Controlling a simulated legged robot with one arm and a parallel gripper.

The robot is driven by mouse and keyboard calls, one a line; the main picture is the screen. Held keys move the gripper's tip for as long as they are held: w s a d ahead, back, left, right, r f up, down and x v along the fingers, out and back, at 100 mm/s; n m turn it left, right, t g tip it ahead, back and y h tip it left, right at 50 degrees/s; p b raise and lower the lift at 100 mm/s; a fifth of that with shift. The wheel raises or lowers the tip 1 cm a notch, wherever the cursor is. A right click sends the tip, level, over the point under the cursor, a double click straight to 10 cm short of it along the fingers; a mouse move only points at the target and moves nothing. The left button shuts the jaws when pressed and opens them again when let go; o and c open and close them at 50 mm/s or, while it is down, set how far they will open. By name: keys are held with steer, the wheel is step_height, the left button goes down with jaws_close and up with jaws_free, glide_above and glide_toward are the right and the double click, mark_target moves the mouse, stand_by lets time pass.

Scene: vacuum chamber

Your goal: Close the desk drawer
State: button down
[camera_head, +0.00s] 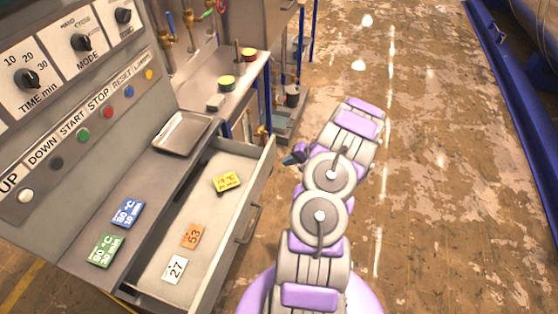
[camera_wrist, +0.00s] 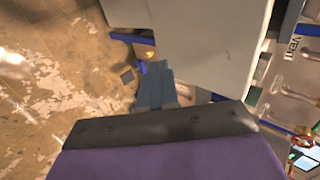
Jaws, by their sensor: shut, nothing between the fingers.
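The desk drawer (camera_head: 200,220) is pulled open from the grey desk in the head view. Its front panel carries a handle (camera_head: 250,222). A yellow card (camera_head: 228,182), an orange card (camera_head: 192,235) and a white card (camera_head: 175,269) lie inside. My gripper (camera_head: 290,159) is just to the right of the drawer front's far corner, on the outer side; whether it touches cannot be told. In the wrist view my gripper (camera_wrist: 154,72) has its blue-grey fingers together and empty, beside a large pale grey panel (camera_wrist: 200,40), which may be part of the drawer.
A control panel (camera_head: 75,90) with knobs and buttons rises on the left. A metal tray (camera_head: 182,133), a blue card (camera_head: 127,214) and a green card (camera_head: 105,250) lie on the desk top. A bench (camera_head: 245,85) stands beyond. The worn floor (camera_head: 440,200) on the right is clear.

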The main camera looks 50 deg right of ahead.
mark_target(272, 159)
steer(key=w, duration=0.1)
steer(key=w+a, duration=0.1)
steer(key=w, duration=0.1)
steer(key=shift+w+a+f+b, duration=0.1)
steer(key=shift+a+f+b, duration=0.15)
steer(key=shift+b, duration=0.1)
steer(key=shift+w+d+f, duration=0.2)
steer(key=shift+w+d, duration=0.2)
steer(key=shift+d, duration=0.15)
steer(key=shift+w+a+r, duration=0.1)
steer(key=shift+a+r, duration=0.2)
steer(key=shift+a, duration=0.35)
steer(key=shift+w+a+f, duration=0.1)
steer(key=shift+w+f, duration=0.05)
steer(key=shift+w, duration=0.4)
steer(key=w+a, duration=0.2)
steer(key=w, duration=0.4)
steer(key=w+a+b, duration=0.1)
steer(key=w+a, duration=0.2)
steer(key=w, duration=0.4)
steer(key=w+a+b, duration=0.1)
steer(key=w+a, duration=0.1)
steer(key=w, duration=0.4)
steer(key=shift+w+a, duration=0.3)
steer(key=shift+a, duration=0.05)
steer(key=shift+w+a, duration=0.25)
steer(key=shift+a, duration=0.1)
